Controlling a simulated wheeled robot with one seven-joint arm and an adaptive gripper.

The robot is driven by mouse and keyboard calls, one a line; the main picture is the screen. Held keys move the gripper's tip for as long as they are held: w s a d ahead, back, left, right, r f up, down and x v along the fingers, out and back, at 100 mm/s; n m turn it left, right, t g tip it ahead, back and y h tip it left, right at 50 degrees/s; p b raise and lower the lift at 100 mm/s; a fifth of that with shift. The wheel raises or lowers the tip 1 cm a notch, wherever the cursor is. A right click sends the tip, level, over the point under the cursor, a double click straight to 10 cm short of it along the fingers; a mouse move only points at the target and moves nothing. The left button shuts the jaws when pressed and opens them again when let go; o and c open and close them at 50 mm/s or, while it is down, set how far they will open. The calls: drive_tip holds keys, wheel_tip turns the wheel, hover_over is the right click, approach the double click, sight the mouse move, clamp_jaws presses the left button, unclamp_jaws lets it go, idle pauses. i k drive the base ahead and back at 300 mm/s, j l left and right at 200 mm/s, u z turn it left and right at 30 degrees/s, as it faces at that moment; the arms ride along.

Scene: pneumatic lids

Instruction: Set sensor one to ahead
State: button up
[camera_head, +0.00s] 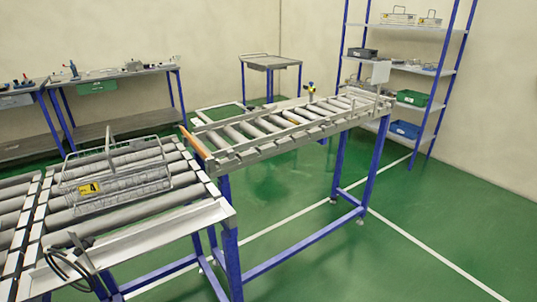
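No thing in the camera_head view carries a label that I can read as sensor one. A small upright device with a yellow and dark top (311,91) stands at the far rail of the raised roller conveyor (262,151). A dark fitting with black cables (80,243) sits at the front edge of the near roller conveyor (180,222). Both are too small to tell which way they point. My gripper is not in view.
A wire basket with a yellow tag (90,188) stands on the near rollers. An orange bar (193,142) lies at the junction of the conveyors. Shelves with bins (411,97) stand at the back right, workbenches (120,74) at the back left. The green floor (430,215) at right is clear.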

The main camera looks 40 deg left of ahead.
sight(79, 250)
drive_tip(key=u, duration=2.35)
drive_tip(key=i+l+u, duration=0.1)
drive_tip(key=u, duration=0.2)
drive_tip(key=i+l+u, duration=0.1)
drive_tip(key=u, duration=0.2)
drive_tip(key=i, duration=0.1)
